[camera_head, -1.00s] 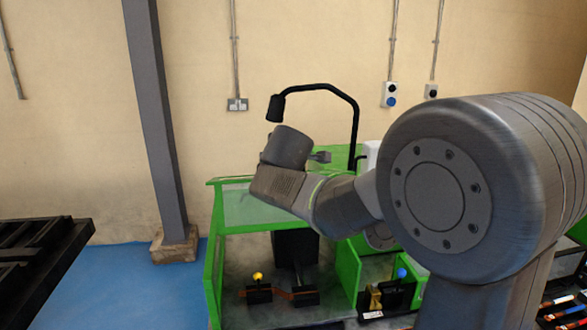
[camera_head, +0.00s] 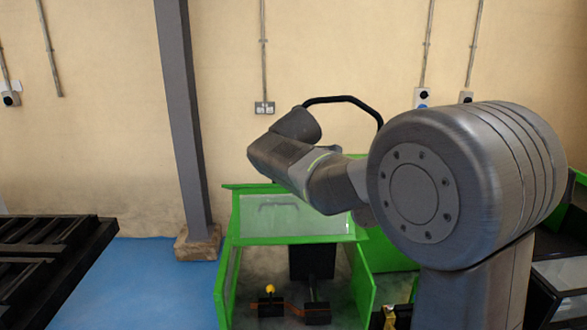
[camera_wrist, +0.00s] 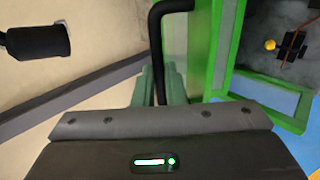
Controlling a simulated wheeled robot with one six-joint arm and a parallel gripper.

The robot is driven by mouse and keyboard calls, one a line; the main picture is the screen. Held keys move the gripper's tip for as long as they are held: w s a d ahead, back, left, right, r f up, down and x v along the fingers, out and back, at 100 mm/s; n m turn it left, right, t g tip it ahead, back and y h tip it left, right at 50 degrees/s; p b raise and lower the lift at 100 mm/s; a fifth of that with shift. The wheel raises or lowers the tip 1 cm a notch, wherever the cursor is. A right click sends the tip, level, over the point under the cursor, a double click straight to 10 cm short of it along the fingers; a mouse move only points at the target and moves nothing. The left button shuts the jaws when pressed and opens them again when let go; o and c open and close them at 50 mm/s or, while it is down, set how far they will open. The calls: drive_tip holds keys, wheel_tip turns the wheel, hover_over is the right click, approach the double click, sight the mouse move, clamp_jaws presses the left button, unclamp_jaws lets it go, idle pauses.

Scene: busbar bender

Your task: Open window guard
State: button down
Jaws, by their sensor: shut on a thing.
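The window guard (camera_head: 300,218) is a clear panel in a green frame on the upper front of the green bending machine. It looks tilted, with the machine's inside visible below it. A bent black handle-like bar (camera_wrist: 157,40) runs beside green framework in the wrist view. My gripper (camera_wrist: 160,78) has its greenish fingers on both sides of this bar and is shut on it. In the head view my wrist hides the gripper and the grasp.
A black lamp head (camera_wrist: 35,40) hangs close at the left in the wrist view. A yellow knob (camera_head: 270,289) shows inside the machine. A grey pillar (camera_head: 183,120) stands left of it, beyond clear blue floor (camera_head: 145,275). A dark rack (camera_head: 45,255) stands at far left.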

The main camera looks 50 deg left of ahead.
drive_tip(key=shift+r, duration=0.25)
drive_tip(key=c, duration=1.5)
unclamp_jaws()
drive_tip(key=shift+d, duration=0.1)
drive_tip(key=shift+f, duration=0.1)
drive_tip(key=shift+s+f, duration=0.1)
drive_tip(key=b+v, duration=0.2)
drive_tip(key=v, duration=1.2)
